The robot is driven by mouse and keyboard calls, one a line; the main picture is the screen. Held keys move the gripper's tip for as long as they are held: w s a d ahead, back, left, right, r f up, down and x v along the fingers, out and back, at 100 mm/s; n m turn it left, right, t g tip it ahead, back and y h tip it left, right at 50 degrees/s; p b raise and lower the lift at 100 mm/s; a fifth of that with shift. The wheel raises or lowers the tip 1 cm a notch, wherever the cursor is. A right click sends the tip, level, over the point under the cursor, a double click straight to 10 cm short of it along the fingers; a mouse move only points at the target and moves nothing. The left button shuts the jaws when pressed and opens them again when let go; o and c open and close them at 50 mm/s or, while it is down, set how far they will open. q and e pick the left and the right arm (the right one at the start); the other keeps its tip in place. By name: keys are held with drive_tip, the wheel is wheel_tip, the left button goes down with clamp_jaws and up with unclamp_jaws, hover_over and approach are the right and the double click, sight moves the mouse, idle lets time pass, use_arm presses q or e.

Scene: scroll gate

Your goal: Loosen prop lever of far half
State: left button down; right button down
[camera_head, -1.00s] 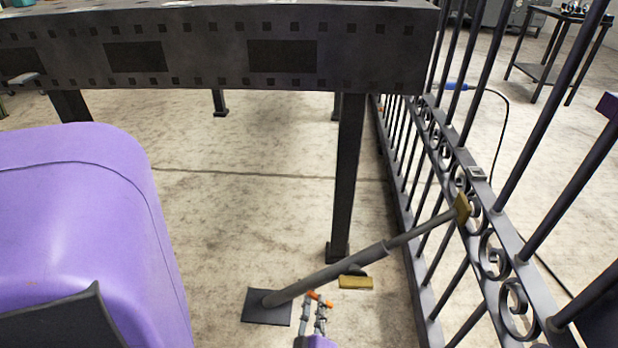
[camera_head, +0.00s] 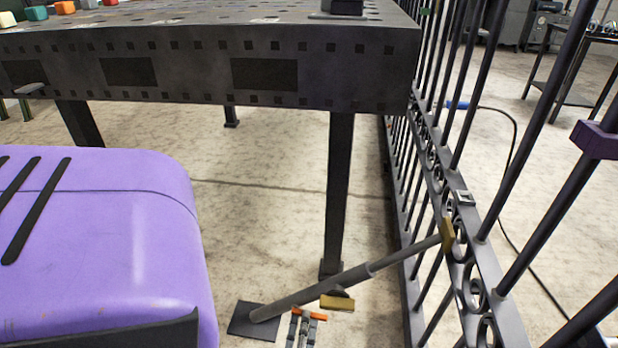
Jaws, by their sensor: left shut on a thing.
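The prop is a grey telescoping rod (camera_head: 310,293) that slants up from a dark square foot plate (camera_head: 253,321) on the floor. Its brass-coloured upper pad (camera_head: 447,236) meets the dark scrollwork gate half (camera_head: 462,217). A brass-coloured lever handle (camera_head: 337,302) sits at the rod's middle, on its near side. My left gripper (camera_head: 308,314), with orange fingertips, is at the bottom edge of the head view, just left of and below the handle. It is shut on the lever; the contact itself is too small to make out. My right gripper is not in view.
A dark perforated steel table (camera_head: 210,60) stands behind the prop, with one leg (camera_head: 339,190) close behind the rod. Coloured blocks lie on its far left. A purple block (camera_head: 597,139) sits on a gate bar at right. A black cable (camera_head: 513,150) lies beyond the gate.

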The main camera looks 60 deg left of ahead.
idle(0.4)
use_arm(q)
drive_tip(key=c, duration=1.8)
unclamp_jaws()
drive_tip(key=shift+o, duration=0.2)
drive_tip(key=shift+w, duration=0.1)
